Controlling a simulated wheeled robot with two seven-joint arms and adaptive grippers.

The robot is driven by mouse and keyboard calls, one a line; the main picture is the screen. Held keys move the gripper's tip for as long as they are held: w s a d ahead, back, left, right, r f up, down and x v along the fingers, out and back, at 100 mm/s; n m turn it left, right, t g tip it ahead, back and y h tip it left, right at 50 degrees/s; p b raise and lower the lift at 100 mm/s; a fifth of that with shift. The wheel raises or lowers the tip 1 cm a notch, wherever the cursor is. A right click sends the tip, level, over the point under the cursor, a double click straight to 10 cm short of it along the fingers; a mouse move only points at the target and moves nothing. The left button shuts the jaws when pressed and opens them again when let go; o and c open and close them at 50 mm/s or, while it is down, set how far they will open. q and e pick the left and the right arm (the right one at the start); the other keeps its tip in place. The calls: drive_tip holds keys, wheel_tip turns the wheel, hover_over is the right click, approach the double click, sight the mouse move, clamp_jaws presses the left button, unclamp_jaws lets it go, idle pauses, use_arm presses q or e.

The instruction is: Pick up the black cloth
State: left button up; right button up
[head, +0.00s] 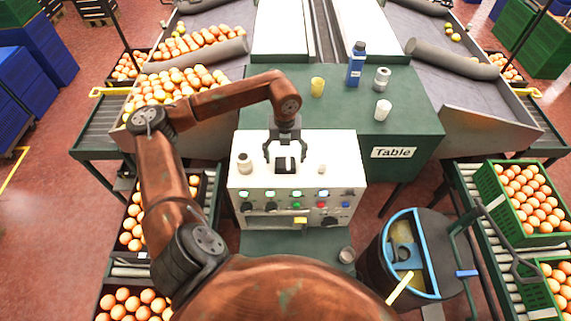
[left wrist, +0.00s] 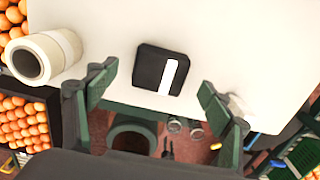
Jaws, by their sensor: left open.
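The black cloth (head: 285,166) is a small dark square lying flat on top of the white control box (head: 343,150). In the left wrist view the cloth (left wrist: 150,70) shows a white stripe on it. My left gripper (head: 286,155) is open and points down over the cloth, with a finger on either side. In the left wrist view its fingers (left wrist: 158,80) are spread wide and nothing is between them; the cloth lies beyond the tips. My right gripper is not in view.
A white roll (head: 245,163) stands on the box left of the cloth, and a small pale object (head: 322,169) sits to its right. Behind, the green table (head: 415,110) holds a blue bottle (head: 356,65), a yellow cup (head: 317,87) and a white cup (head: 382,110).

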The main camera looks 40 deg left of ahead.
sight(285, 162)
use_arm(q)
wheel_tip(285, 162, down, 3)
drive_tip(key=shift+f, duration=0.15)
drive_tip(key=shift+c, duration=0.7)
drive_tip(key=c, duration=1.2)
drive_tip(key=shift+r, duration=0.2)
drive_tip(key=shift+r, duration=0.65)
drive_tip(key=s+d+r, duration=0.3)
drive_tip(key=s+d+r+b, duration=0.1)
drive_tip(key=s+d+r, duration=0.1)
drive_tip(key=d+r, duration=0.2)
drive_tip(key=s+d+r+b, duration=0.1)
drive_tip(key=s+d+r, duration=0.2)
drive_tip(key=d+r, duration=0.1)
drive_tip(key=shift+s+d+r, duration=0.15)
drive_tip(key=shift+s+r, duration=0.05)
drive_tip(key=shift+s, duration=0.1)
